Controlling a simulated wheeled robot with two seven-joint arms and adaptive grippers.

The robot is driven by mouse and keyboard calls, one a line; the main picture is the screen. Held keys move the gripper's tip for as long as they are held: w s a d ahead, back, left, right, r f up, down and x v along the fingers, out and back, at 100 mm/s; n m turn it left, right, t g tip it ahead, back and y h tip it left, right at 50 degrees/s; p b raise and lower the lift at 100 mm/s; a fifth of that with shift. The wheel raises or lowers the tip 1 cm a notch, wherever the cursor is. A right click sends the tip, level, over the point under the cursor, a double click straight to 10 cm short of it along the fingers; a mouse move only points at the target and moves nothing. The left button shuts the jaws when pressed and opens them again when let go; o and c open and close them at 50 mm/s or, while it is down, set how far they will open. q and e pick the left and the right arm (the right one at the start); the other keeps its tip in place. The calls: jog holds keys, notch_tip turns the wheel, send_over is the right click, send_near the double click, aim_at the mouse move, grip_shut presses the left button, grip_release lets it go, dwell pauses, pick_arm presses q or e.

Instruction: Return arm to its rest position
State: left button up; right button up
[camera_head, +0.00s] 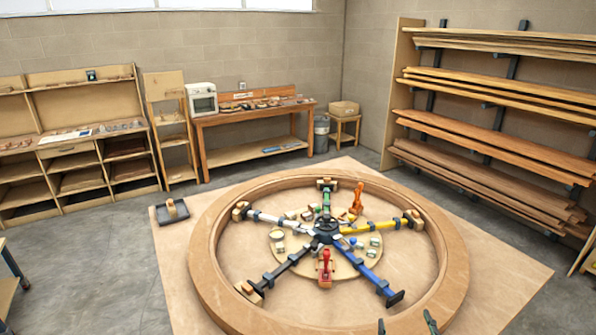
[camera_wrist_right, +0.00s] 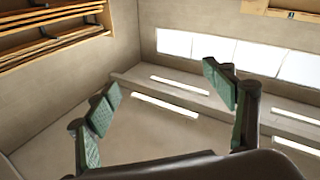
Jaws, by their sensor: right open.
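My right gripper (camera_head: 406,325) shows only as fingertips at the bottom edge of the head view, in front of the near right part of the wooden ring. In the right wrist view its two green-padded fingers (camera_wrist_right: 163,88) stand wide apart with nothing between them; behind them are wall and windows. The large bent-wood ring (camera_head: 203,262) lies on a plywood sheet (camera_head: 500,275). Inside it, white, green, yellow, blue and black arms spread from a dark hub (camera_head: 326,230). My left gripper is not in view.
A red clamp-like tool (camera_head: 325,268) and an orange one (camera_head: 357,200) stand inside the ring. A dark pad with a wooden block (camera_head: 172,211) lies at the sheet's left corner. A lumber rack (camera_head: 480,135) stands at the right, a workbench (camera_head: 250,120) behind.

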jog(key=s+d+f+m+g+h, duration=0.2)
jog(key=s+d+f+g, duration=0.25)
jog(key=f, duration=0.55)
jog(key=s+d+f+m+g+h, duration=0.2)
jog(key=s+d+f+g, duration=0.3)
jog(key=f, duration=0.6)
jog(key=s+a+f+g+y, duration=0.1)
jog(key=s+f+g, duration=0.2)
jog(key=s+f, duration=0.45)
jog(key=s+f+g+y, duration=0.1)
jog(key=s+f+g, duration=0.25)
jog(key=s, duration=0.65)
jog(key=s+a+f+n+g+y, duration=0.1)
jog(key=s+f, duration=0.1)
jog(key=f, duration=1.4)
jog(key=s+a+f, duration=0.1)
jog(key=f, duration=1.5)
jog(key=s+f+n+g+b, duration=0.1)
jog(key=s+f, duration=1.7)
jog(key=s, duration=0.1)
jog(key=shift+s+g, duration=0.2)
jog(key=shift+g, duration=0.1)
